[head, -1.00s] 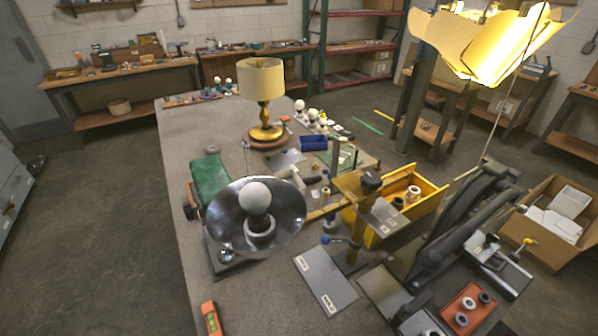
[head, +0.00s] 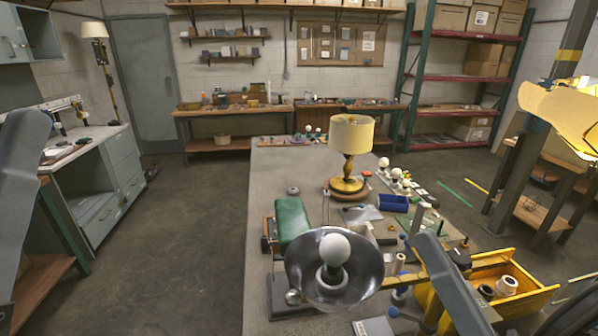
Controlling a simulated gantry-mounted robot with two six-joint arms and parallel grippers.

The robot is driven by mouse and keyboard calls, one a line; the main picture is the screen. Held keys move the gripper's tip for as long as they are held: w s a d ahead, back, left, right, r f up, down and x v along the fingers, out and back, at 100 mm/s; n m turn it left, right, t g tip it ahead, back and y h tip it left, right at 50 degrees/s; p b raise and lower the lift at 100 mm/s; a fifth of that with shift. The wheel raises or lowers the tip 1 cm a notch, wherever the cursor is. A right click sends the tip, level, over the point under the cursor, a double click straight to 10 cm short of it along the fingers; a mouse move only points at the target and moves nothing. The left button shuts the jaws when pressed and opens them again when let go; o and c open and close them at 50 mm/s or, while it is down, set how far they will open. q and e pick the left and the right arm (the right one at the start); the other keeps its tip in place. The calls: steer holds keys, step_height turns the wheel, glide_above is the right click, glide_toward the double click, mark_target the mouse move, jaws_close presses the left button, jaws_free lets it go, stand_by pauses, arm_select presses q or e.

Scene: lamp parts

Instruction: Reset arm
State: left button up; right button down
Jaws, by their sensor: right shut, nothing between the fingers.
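My right gripper (head: 428,243) is at the tip of the grey arm part that rises over the right side of the workbench (head: 262,200). It is shut and empty, in front of the yellow bin in the picture. Of my left arm only a grey link shows along the left edge, and its gripper is out of view. On the bench stand a brass table lamp (head: 350,150) with a cream shade and a shiny metal reflector (head: 300,272) with a white bulb (head: 335,249) in it.
A green padded block (head: 291,220) lies behind the reflector. The floor at left is open.

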steer(key=s+d+r+t+h+p, duration=0.1)
steer(key=r+h+p, duration=0.2)
steer(key=r+p, duration=0.8)
steer(key=s+d+r+t+h+p, duration=0.1)
steer(key=d+r+t+h+p, duration=0.1)
steer(key=r+p, duration=1)
steer(key=s+d+r+n+t+h+p, duration=0.1)
steer(key=r+h+p, duration=0.2)
steer(key=r+p, duration=0.9)
step_height(320, 180, up, 12)
steer(key=shift+d+t+h, duration=0.3)
